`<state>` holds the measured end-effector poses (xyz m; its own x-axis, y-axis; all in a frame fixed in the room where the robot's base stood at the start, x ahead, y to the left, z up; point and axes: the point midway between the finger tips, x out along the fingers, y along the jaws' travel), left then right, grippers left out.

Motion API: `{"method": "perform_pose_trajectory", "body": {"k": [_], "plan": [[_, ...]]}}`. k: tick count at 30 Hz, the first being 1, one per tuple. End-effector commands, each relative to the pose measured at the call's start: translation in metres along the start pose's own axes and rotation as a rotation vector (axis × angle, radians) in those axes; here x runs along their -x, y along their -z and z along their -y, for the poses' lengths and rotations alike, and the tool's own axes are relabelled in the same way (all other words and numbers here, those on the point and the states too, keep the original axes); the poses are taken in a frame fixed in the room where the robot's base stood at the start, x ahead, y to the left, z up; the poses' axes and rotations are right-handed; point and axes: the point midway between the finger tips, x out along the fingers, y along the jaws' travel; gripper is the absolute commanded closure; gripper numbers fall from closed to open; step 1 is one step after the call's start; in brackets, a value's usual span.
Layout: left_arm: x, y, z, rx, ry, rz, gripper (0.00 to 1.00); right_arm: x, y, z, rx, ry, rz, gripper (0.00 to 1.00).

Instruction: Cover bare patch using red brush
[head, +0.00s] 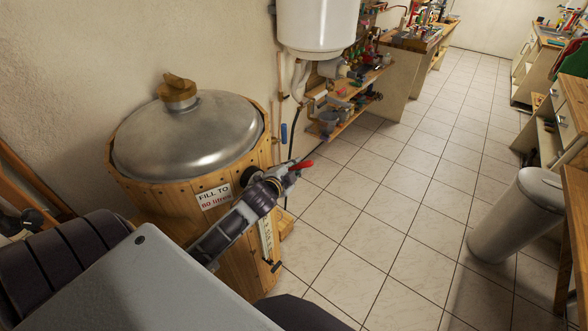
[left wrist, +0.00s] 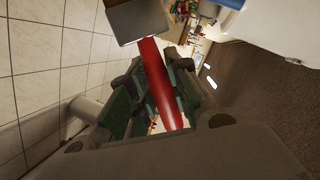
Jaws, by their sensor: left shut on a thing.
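My left gripper (head: 282,176) is shut on the red brush (head: 301,165), in front of the right side of the wooden barrel. In the head view only a short red piece of the brush shows beyond the fingers. In the left wrist view the red handle (left wrist: 158,75) lies between the fingers of the left gripper (left wrist: 160,100). A flat grey piece (left wrist: 137,21) shows at the handle's far end; I cannot tell whether it belongs to the brush. I cannot make out the bare patch in either view. My right gripper is not in view.
The wooden barrel (head: 240,265) has a metal lid (head: 190,135) and a "FILL TO" sign (head: 213,197). A white tank (head: 318,25) hangs above a low cluttered shelf (head: 350,118). A grey bin (head: 515,215) stands at right. The tiled floor (head: 400,205) between is clear.

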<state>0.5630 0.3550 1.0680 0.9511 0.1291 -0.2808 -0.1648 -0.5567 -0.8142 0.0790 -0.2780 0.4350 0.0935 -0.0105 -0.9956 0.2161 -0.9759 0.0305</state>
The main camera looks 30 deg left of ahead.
Motion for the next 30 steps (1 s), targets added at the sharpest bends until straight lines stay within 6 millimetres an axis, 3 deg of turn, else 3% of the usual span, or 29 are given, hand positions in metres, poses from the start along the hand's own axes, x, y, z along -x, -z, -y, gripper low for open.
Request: {"method": "perform_pose_trajectory", "body": {"k": [13,30], "plan": [[0.001,0.002,0.005,-0.001,0.002,0.001,1.0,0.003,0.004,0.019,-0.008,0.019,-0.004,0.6],[-0.004,-0.007,-0.011,0.0,0.0,0.002,1.0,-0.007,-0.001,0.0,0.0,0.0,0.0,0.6]]}}
